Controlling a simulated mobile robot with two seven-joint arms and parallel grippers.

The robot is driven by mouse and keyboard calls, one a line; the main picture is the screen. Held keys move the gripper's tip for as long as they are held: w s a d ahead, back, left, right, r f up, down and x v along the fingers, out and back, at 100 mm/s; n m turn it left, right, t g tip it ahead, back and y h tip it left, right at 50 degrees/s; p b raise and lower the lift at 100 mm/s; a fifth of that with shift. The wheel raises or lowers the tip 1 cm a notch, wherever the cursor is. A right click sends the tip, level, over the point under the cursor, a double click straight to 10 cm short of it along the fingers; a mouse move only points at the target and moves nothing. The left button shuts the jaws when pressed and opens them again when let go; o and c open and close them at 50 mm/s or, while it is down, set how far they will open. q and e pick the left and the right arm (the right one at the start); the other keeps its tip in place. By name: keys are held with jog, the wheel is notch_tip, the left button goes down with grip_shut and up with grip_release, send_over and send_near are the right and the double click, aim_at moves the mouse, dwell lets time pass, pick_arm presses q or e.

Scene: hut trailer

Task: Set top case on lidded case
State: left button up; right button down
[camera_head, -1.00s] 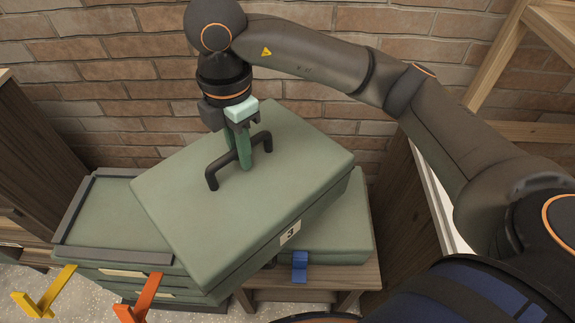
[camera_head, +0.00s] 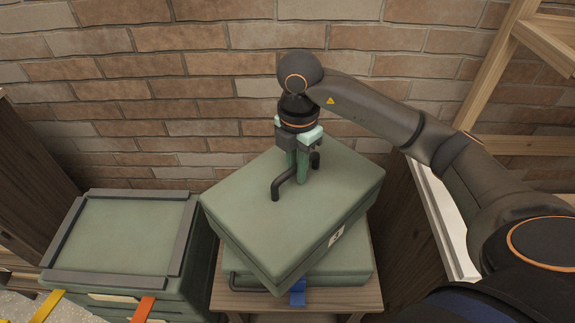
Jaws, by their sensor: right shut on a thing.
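The top case (camera_head: 300,215) is a large grey-green box with a small "3" label (camera_head: 336,236) on its front side and a black bar handle (camera_head: 275,188) on top. My right gripper (camera_head: 303,180) is shut on this handle from above. The top case is turned askew over a lower green case (camera_head: 345,270) on a small wooden table. It hides most of that case; I cannot tell whether the two touch. A green case (camera_head: 125,232) with a raised dark frame around its top stands at the left. I cannot tell which is the lidded case. My left gripper is out of view.
A blue latch (camera_head: 298,293) shows at the lower case's front. Orange (camera_head: 143,309) and yellow (camera_head: 47,306) latches stick out before the left stack. A brick wall (camera_head: 200,95) stands behind, and wooden panels flank both sides. The left stack's top is bare.

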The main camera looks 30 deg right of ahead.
jog(key=shift+w+d+f, duration=0.1)
jog(key=shift+d+f, duration=0.25)
jog(key=shift+d, duration=0.05)
jog(key=shift+f, duration=1.55)
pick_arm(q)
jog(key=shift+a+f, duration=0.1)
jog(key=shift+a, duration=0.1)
pick_arm(e)
jog(key=c, duration=0.8)
grip_release()
jog(key=shift+f, duration=0.1)
pick_arm(q)
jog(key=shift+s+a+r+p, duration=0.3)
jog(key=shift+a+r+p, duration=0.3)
jog(key=shift+p, duration=0.4)
pick_arm(e)
notch_tip(320, 180, up, 12)
jog(key=shift+r, duration=0.1)
